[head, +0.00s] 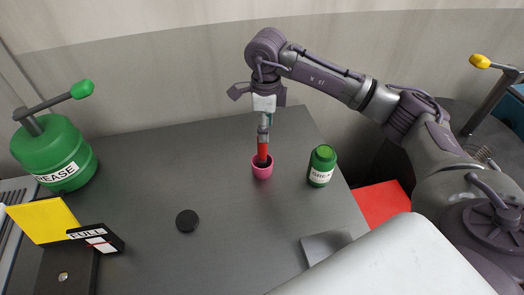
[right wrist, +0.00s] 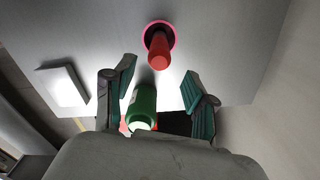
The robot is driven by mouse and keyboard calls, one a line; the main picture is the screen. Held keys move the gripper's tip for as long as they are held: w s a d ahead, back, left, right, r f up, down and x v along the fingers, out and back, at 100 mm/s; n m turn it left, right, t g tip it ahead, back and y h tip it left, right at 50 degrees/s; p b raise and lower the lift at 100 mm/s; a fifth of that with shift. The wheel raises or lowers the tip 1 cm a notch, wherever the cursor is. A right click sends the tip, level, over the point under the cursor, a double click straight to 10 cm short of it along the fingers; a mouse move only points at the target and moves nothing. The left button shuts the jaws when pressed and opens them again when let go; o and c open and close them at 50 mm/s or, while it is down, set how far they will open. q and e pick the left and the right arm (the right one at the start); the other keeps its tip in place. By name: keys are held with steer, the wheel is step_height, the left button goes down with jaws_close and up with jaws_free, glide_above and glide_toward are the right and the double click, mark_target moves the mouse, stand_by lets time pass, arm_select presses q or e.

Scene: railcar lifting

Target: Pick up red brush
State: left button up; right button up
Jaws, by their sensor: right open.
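The red brush (head: 262,151) stands upright in a small pink cup (head: 262,171) on the dark table. In the right wrist view the red brush (right wrist: 159,50) shows end-on inside the pink rim of the cup (right wrist: 172,33). My right gripper (head: 264,118) is above the cup in the head view, pointing down, close over the brush's upper end. In the right wrist view my right gripper (right wrist: 158,90) has its fingers spread apart, with the brush just beyond the fingertips and nothing held. The lower end of the brush is hidden in the cup. My left gripper is not seen.
A green bottle (head: 321,166) stands right of the cup. A black disc (head: 187,221) lies front left. A large green grease can (head: 56,151), a yellow plate (head: 43,219) and a "FULL" block (head: 97,239) are at the left. The table (head: 140,165) between is clear.

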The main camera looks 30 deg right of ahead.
mark_target(262, 154)
steer(key=shift+f, duration=0.3)
steer(key=shift+a+f+p, duration=0.1)
steer(key=shift+f+p, duration=0.1)
steer(key=shift+p, duration=0.1)
steer(key=f, duration=0.1)
steer(key=f+p, duration=0.1)
steer(key=f, duration=0.1)
steer(key=f+p, duration=0.1)
steer(key=shift+w+a+f, duration=0.1)
steer(key=shift+a+f, duration=0.1)
steer(key=shift+a, duration=0.1)
steer(key=shift+f, duration=0.15)
jaws_close()
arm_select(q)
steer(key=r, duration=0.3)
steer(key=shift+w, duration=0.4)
